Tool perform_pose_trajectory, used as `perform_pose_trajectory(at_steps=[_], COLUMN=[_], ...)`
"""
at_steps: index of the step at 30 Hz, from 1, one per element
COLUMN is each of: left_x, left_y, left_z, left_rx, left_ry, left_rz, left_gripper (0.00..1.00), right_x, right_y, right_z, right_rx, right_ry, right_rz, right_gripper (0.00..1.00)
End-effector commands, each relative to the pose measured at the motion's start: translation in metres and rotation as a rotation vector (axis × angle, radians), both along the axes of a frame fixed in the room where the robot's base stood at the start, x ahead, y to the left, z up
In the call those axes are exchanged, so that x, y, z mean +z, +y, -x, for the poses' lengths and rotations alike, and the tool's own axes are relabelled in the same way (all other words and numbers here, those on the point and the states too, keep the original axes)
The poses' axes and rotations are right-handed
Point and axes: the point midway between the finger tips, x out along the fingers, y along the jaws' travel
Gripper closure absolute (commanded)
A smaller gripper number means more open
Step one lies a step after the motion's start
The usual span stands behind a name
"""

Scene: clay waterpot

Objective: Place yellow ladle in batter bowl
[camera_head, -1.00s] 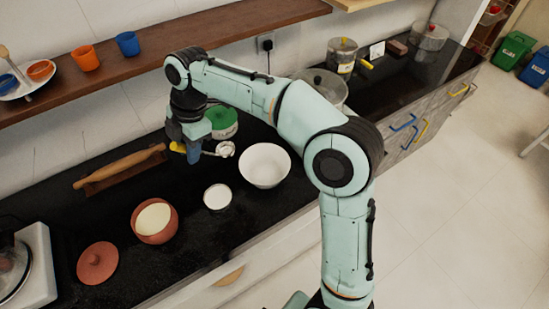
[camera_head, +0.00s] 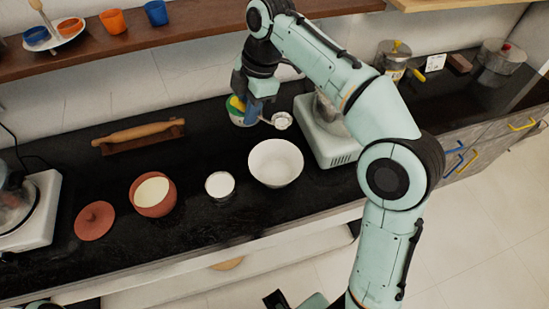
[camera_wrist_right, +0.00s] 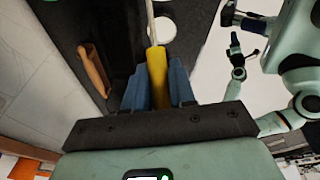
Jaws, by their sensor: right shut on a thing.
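My right gripper (camera_head: 256,108) is shut on the yellow ladle's handle, which shows between its blue fingers in the right wrist view (camera_wrist_right: 157,75). The ladle's pale scoop (camera_head: 281,121) hangs clear of the gripper, just behind and above the white bowl (camera_head: 275,163) in the picture. The white bowl stands upright on the black counter and looks empty. A clay pot (camera_head: 153,194) holding pale batter stands further left. Part of my other arm shows at the upper right of the wrist view; its jaw state is unclear.
A small white-filled cup (camera_head: 220,185) stands between pot and bowl. A clay lid (camera_head: 94,221) lies left. A rolling pin (camera_head: 138,132) lies behind. A white appliance (camera_head: 331,148) stands right of the bowl. A green-topped container (camera_head: 238,119) is partly hidden by my gripper.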

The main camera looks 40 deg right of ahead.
Motion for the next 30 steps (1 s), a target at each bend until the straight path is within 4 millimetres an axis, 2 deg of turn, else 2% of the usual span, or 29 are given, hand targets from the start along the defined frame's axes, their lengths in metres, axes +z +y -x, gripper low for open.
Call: perform_pose_trajectory(at_steps=[6, 15, 18, 23, 30], left_x=[-0.022, -0.038, -0.041, -0.042, -0.048], left_y=[0.000, 0.000, 0.000, 0.000, 0.000], left_z=[0.009, 0.014, 0.015, 0.015, 0.017], left_rx=[0.001, 0.001, 0.000, 0.000, 0.001], left_ry=[0.010, 0.017, 0.017, 0.018, 0.020], left_rz=[0.000, 0.000, -0.001, 0.000, 0.000], left_gripper=[0.57, 0.57, 0.57, 0.57, 0.57], right_x=[-0.057, -0.131, -0.144, -0.156, -0.190], right_y=[-0.001, 0.000, 0.000, 0.000, 0.000], right_z=[0.002, 0.001, 0.001, 0.000, 0.001], right_rx=[-0.001, -0.002, 0.000, 0.000, -0.001], right_ry=[0.008, 0.006, 0.003, 0.002, 0.004], right_rz=[0.000, 0.000, 0.000, 0.000, 0.001], right_gripper=[1.00, 1.00, 1.00, 1.00, 1.00])
